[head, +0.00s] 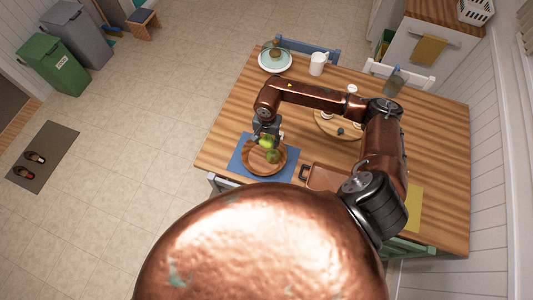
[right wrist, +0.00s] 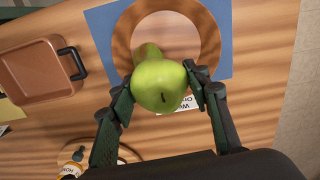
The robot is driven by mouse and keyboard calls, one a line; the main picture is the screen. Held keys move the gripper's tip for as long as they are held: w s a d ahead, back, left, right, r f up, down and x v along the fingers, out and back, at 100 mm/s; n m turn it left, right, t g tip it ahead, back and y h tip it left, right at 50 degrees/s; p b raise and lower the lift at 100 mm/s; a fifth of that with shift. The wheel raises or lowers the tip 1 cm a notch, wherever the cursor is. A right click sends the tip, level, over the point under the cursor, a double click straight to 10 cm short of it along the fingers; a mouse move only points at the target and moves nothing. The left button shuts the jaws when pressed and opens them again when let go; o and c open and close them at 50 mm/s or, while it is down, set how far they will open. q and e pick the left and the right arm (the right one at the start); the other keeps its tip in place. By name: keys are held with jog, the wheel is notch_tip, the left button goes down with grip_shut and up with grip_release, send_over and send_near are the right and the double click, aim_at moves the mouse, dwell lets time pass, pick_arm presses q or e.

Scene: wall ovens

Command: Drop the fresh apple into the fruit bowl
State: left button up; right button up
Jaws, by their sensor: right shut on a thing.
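My right gripper (head: 265,138) is shut on a green apple (right wrist: 161,86), which also shows in the head view (head: 264,142). The gripper holds the apple above the near edge of a round wooden bowl (right wrist: 208,38), as the right wrist view shows it. The bowl, also in the head view (head: 250,164), sits on a blue placemat (right wrist: 226,62). Another green fruit (head: 273,156) shows at the bowl, partly hidden behind the apple in the right wrist view (right wrist: 148,51). My left gripper is not in view.
A copper-coloured pan (right wrist: 40,72) with a dark handle stands beside the placemat. A round wooden board (head: 326,130) with small items lies farther back. A white mug (head: 318,64), a lidded dish (head: 275,60) and a bottle (head: 394,82) stand at the table's far side. A white card (right wrist: 186,106) lies near the placemat.

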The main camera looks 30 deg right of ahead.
jog(key=shift+s+d+f+m, duration=0.1)
jog(key=shift+d+f+m, duration=0.2)
jog(key=shift+f, duration=0.65)
jog(key=shift+f+b, duration=1)
jog(key=shift+f, duration=1.35)
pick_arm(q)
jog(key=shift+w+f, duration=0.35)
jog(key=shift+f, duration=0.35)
pick_arm(e)
jog(key=o, duration=1.3)
notch_tip(320, 180, up, 12)
jog(key=shift+r, duration=0.1)
